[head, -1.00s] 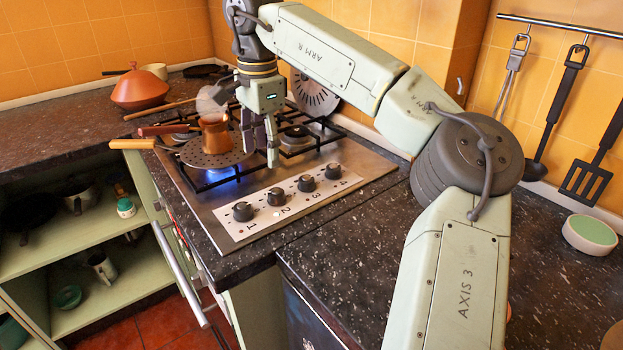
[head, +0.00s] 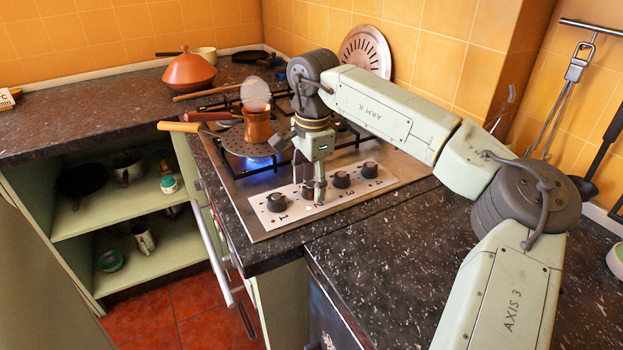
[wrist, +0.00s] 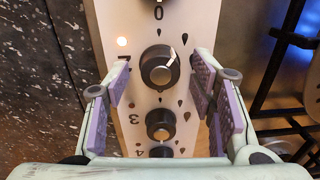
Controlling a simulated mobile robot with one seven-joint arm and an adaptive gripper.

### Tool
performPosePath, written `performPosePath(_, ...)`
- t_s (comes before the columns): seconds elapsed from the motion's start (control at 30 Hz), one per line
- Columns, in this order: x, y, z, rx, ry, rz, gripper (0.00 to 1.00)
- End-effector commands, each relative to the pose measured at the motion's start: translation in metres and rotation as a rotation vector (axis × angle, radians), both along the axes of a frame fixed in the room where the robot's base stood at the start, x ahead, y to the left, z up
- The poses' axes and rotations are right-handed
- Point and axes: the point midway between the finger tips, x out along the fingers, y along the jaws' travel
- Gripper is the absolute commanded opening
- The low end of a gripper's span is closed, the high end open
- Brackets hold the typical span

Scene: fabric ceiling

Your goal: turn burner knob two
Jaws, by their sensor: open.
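Burner knob two (wrist: 160,67) is a round black knob with a white pointer line, which points up and to the right in the wrist view. It sits on the white control panel (wrist: 125,15), with knob three (wrist: 160,124) below it. My gripper (wrist: 162,64) is open, with its purple-padded fingers on either side of knob two and a gap showing at each side. In the head view my gripper (head: 308,187) is low over the panel, and its fingers partly hide knob two.
Knob one (head: 276,202) and knob four (head: 370,169) flank the row. Wooden handles (head: 178,127) stick out leftward.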

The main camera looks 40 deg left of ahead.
Motion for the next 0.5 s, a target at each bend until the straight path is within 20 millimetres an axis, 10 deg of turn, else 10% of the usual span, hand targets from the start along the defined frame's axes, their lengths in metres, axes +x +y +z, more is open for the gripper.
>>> performPosePath(0.5, 0.0000, 0.0000, -0.0026, 0.000, 0.000, 0.000, 0.37)
